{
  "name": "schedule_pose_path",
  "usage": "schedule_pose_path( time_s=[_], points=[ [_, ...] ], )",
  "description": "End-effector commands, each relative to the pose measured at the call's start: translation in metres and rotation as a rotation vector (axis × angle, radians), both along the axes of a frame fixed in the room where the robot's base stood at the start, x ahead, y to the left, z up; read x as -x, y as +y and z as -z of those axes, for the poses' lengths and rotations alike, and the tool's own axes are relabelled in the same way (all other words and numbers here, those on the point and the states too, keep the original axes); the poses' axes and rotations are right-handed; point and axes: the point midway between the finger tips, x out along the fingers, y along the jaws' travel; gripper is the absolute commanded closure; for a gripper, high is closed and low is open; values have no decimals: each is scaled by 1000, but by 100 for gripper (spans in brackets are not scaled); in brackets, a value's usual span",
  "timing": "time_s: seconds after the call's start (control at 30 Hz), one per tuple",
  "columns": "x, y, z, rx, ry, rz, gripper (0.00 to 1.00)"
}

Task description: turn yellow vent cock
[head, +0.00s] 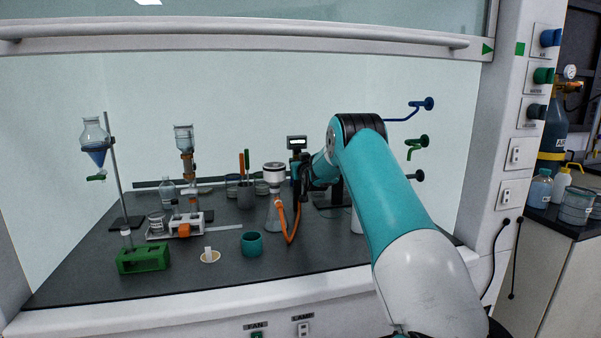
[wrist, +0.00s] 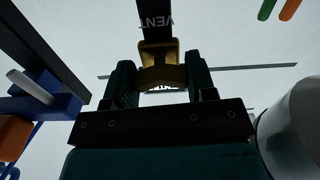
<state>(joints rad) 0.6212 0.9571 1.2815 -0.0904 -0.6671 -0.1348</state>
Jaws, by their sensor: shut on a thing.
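The yellow vent cock (wrist: 162,76) shows in the wrist view, just under a dark tag lettered VENT (wrist: 157,22). My gripper (wrist: 161,84) has one dark finger on each side of the cock and is shut on it. In the head view my gripper (head: 304,180) is at the back middle of the hood, beside the white funnel on the flask. The cock itself cannot be made out there, and my arm covers part of that area.
The funnel flask (head: 274,213) with an orange hose (head: 290,233) stands close left of my gripper. A teal cup (head: 252,244), a green rack (head: 143,260) and other glassware stand further left. Blue and green taps (head: 417,142) project from the right wall.

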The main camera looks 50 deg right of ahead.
Motion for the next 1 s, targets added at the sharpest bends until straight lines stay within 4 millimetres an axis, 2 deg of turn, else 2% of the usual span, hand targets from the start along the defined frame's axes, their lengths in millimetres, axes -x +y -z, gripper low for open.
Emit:
schedule_pose_path(
  time_s=[0.03,0.3,0.73,0.77,0.87,1.0],
  points=[
    [0,1,5,-20,-8,-1,73],
    [0,1,4,-77,-39,-1,73],
    [0,1,3,-86,-45,-2,73],
    [0,1,3,-86,-45,-2,47],
    [0,1,2,-85,-46,-2,24],
    [0,0,1,-83,-46,-1,23]
  ],
)
